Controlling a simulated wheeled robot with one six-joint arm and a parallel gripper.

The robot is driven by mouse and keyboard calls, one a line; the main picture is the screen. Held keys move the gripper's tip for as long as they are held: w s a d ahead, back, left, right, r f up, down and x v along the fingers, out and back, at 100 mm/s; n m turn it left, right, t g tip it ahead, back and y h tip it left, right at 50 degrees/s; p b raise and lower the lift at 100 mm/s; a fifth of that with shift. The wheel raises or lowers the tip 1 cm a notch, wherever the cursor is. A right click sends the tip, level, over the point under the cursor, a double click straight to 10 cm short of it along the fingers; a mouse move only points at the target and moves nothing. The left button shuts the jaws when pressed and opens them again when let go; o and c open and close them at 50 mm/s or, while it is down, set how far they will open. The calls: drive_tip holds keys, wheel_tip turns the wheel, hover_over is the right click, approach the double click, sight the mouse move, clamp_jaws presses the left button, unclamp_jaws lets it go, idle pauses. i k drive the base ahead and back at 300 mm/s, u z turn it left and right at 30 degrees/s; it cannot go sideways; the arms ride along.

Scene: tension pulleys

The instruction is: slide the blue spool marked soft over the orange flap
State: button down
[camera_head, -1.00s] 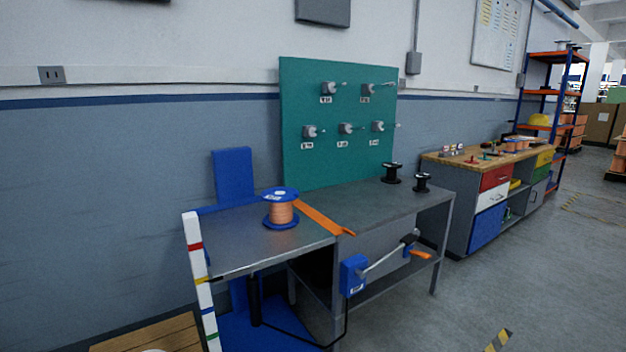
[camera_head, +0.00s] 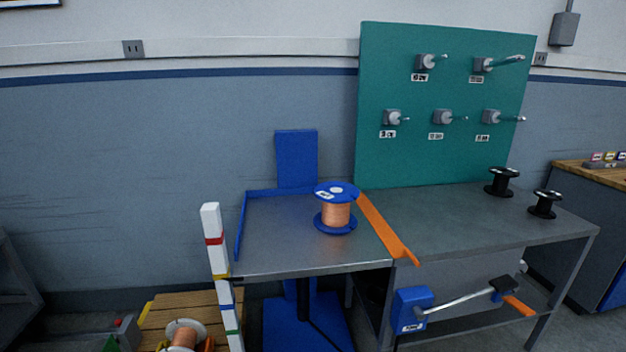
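The blue spool (camera_head: 336,208) stands upright on the left metal platform, with copper-coloured wire wound between its blue flanges. A white label lies on its top flange, too small to read. The orange flap (camera_head: 385,230) is a narrow strip along the platform's right edge, between it and the grey table. The spool stands just left of the flap and apart from it. My gripper is not in view.
The metal platform (camera_head: 290,258) has a low blue rim at left and back. The grey table (camera_head: 450,222) is clear except for two black spools (camera_head: 503,182) at its right. A striped post (camera_head: 215,255) stands at the platform's front left. A crank (camera_head: 465,300) sticks out below.

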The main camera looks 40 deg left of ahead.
sight(335, 218)
drive_tip(key=u, duration=0.8)
drive_tip(key=i, duration=0.8)
drive_tip(key=u, duration=0.9)
